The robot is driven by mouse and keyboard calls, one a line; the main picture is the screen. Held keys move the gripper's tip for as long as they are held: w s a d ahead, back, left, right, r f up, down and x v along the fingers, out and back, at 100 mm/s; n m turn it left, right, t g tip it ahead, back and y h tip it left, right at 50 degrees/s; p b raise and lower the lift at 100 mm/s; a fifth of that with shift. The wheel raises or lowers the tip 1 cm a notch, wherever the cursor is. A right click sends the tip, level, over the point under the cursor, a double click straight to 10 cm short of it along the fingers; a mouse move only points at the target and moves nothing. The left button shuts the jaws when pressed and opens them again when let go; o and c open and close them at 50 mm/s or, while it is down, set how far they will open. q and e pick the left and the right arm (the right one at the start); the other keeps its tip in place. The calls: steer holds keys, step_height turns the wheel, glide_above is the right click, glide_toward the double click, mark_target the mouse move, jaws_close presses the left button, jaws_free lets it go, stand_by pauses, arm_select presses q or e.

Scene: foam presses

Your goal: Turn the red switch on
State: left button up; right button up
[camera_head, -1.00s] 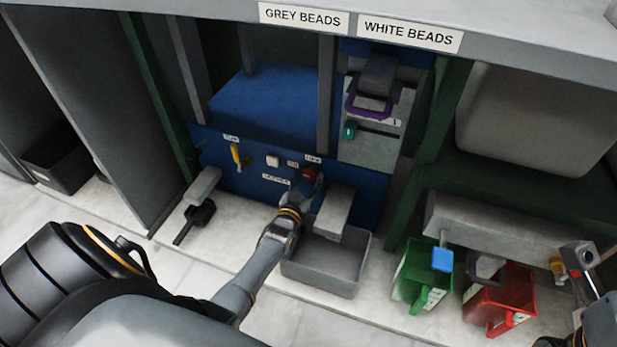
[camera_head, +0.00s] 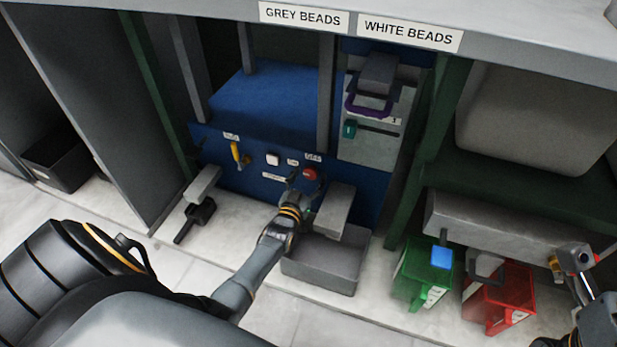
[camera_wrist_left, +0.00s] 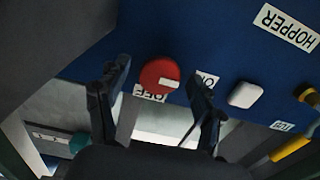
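The red switch (camera_head: 310,174) is a round knob on the blue front panel of the press, and it shows whole in the head view. In the left wrist view the red switch (camera_wrist_left: 159,76) has a white mark on its face, on the side between the OFF label (camera_wrist_left: 150,94) and the ON label (camera_wrist_left: 207,79). My left gripper (camera_wrist_left: 157,82) has its fingers spread, one on each side of the knob, with nothing between them; contact is not visible. In the head view my left gripper (camera_head: 300,190) is just below the knob. My right gripper (camera_head: 580,262) is at the right edge, its fingers unclear.
A white button (camera_head: 272,159) and a yellow lever (camera_head: 238,153) are left of the switch. A grey block (camera_head: 333,212) juts out to its right, above a grey bin (camera_head: 320,266). Green (camera_head: 424,276) and red (camera_head: 497,298) boxes stand farther right.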

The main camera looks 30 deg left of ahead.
arm_select(q)
steer(key=v, duration=1.2)
stand_by(0.4)
